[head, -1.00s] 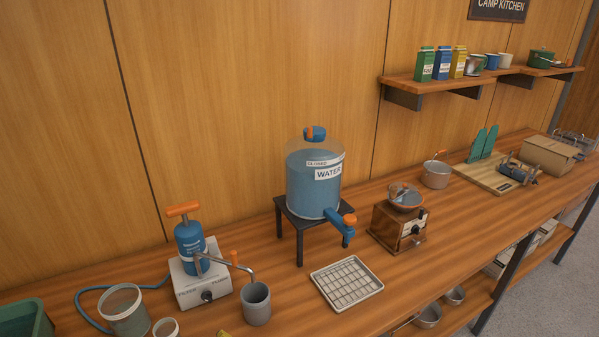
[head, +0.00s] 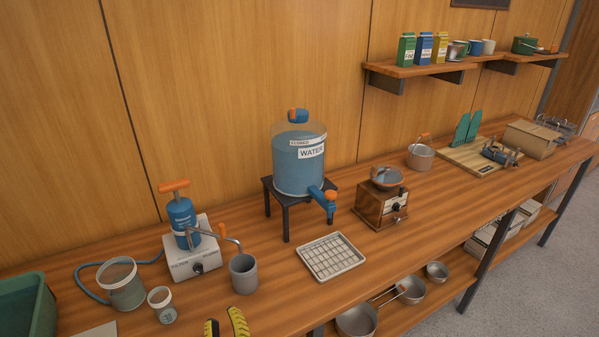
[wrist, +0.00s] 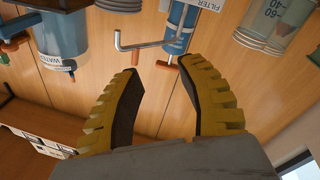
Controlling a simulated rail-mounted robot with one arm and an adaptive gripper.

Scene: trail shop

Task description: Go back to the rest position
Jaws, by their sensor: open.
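My gripper (head: 226,323) shows at the bottom edge of the head view as two yellow and black fingers, near the counter's front edge. In the wrist view my gripper (wrist: 163,92) is open, with a clear gap between its fingers and nothing held. That view looks upside down past the fingers to the blue filter pump (wrist: 176,28) and the water dispenser (wrist: 55,38). The gripper is apart from both.
The wooden counter (head: 265,265) carries the filter pump (head: 183,222), a grey cup (head: 243,274), the water dispenser (head: 299,165) on its stand, a white rack tray (head: 331,257) and a grinder (head: 382,203). Pans (head: 357,320) sit on the shelf below.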

